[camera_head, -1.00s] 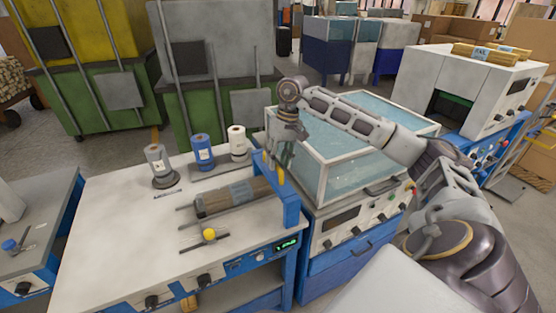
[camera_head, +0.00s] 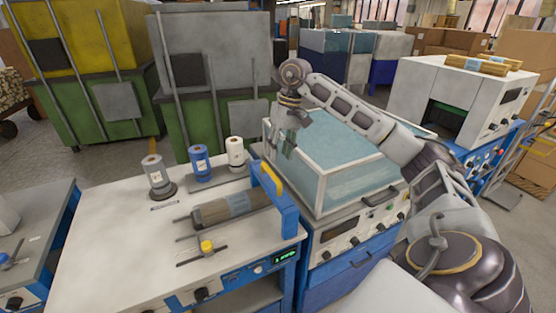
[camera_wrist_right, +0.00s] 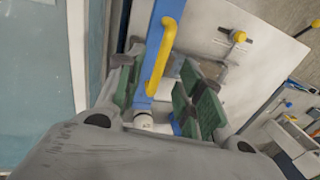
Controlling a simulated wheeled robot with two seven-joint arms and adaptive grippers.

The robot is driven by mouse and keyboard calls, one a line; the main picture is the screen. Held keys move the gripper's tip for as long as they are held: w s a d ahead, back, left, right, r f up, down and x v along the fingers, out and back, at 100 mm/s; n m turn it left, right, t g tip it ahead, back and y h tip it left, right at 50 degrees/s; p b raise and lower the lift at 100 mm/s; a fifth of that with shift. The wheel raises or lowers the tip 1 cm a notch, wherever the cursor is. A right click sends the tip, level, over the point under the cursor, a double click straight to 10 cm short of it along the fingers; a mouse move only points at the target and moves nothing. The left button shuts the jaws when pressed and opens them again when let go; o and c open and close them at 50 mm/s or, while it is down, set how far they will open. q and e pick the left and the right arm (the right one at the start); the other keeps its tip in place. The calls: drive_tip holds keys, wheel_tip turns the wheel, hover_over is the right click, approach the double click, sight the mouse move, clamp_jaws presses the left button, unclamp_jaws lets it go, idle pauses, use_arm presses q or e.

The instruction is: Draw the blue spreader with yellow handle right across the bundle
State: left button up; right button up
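The blue spreader (camera_head: 288,216) stands at the right end of the workbench, beside the right end of the bundle. Its yellow handle (camera_head: 271,179) runs along its top and is also in the right wrist view (camera_wrist_right: 162,62). The bundle (camera_head: 208,214) of dark rods with a grey-blue band lies on the bench top, left of the spreader. My right gripper (camera_head: 287,154) is above and behind the handle, apart from it in the head view. In the right wrist view its green-padded fingers (camera_wrist_right: 160,95) are spread, with the handle showing between and beyond them. My left gripper is not in view.
Grey, blue and white rolls (camera_head: 200,164) stand behind the bundle. A small yellow-knobbed tool (camera_head: 207,247) lies in front of it. A glass-walled tank (camera_head: 322,183) stands close on the right, beneath my right arm. The bench's left part is clear.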

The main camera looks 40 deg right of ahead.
drive_tip(key=shift+s+d+r, duration=0.1)
drive_tip(key=shift+d+r, duration=0.15)
drive_tip(key=shift+r, duration=0.9)
drive_tip(key=shift+d+r, duration=0.2)
drive_tip(key=shift+r, duration=0.95)
